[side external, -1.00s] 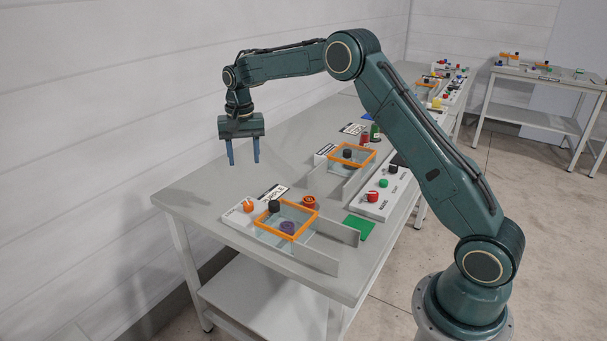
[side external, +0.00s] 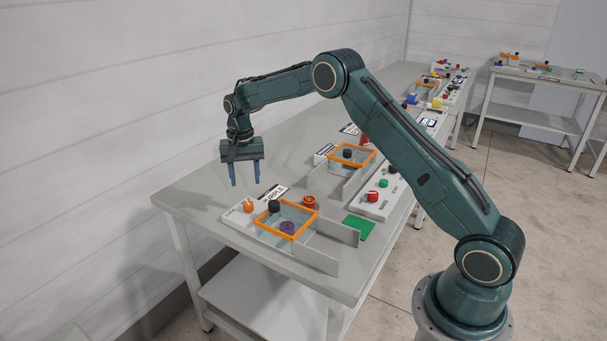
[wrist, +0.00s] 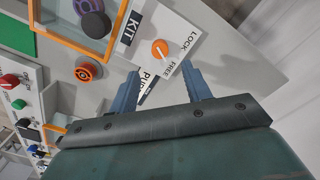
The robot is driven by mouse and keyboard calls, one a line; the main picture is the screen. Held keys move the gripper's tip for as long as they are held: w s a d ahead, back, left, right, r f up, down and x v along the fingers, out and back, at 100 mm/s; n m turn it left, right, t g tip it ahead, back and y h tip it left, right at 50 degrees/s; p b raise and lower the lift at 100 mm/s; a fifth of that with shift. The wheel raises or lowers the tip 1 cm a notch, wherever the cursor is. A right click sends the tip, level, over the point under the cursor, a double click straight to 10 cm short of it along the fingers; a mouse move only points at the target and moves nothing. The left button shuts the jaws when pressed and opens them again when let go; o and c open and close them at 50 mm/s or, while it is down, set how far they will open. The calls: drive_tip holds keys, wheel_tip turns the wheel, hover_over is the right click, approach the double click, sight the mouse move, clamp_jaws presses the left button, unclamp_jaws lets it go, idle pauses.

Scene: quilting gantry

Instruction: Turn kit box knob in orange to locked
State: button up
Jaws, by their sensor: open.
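The orange knob (side external: 249,206) sits on a white panel at the near left of the table, beside a clear kit box with an orange rim (side external: 303,231). I cannot tell surely which word the line points to. My gripper (side external: 244,184) points down, open and empty, above the table and apart from the knob. In the wrist view the fingertips (wrist: 160,70) straddle a line just short of the knob.
A black handle (side external: 274,206) stands on the box lid, and a purple piece (side external: 288,228) lies inside. A red-orange round object (side external: 309,202) stands close behind. Grey divider walls (side external: 337,229) flank the box. A second orange-rimmed box (side external: 352,157) stands farther back.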

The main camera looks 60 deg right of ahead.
sight(248, 203)
drive_tip(key=shift+f, duration=4.4)
drive_tip(key=c, duration=1)
drive_tip(key=shift+n, duration=0.4)
drive_tip(key=n, duration=1.1)
